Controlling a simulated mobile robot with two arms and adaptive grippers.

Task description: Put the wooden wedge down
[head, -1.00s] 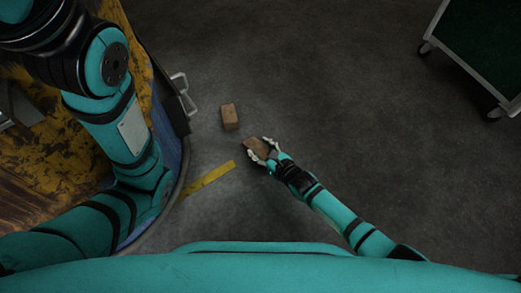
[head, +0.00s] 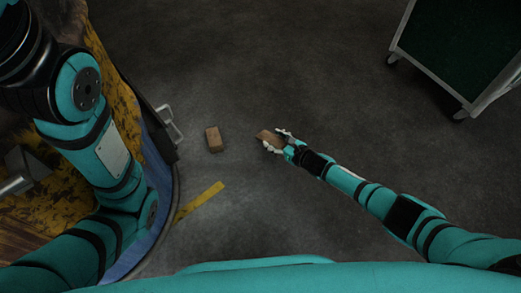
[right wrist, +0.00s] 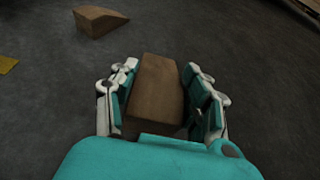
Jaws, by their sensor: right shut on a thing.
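My right gripper (head: 278,141) is shut on a brown wooden wedge (head: 267,136), low over the dark floor. In the right wrist view this wedge (right wrist: 156,88) lies between the two fingers of the gripper (right wrist: 162,92). I cannot tell whether it touches the floor. A second wooden wedge (head: 213,139) lies on the floor to the left of the held one, apart from it. It also shows in the right wrist view (right wrist: 99,20) at the upper left, with its sloped side visible. My left gripper is out of view; only my left arm shows.
A round-edged yellow, worn platform (head: 110,75) with a metal handle (head: 170,123) is at the left. A yellow floor stripe (head: 199,202) lies near it. A green-topped wheeled cart (head: 462,45) stands at the upper right. The floor between is clear.

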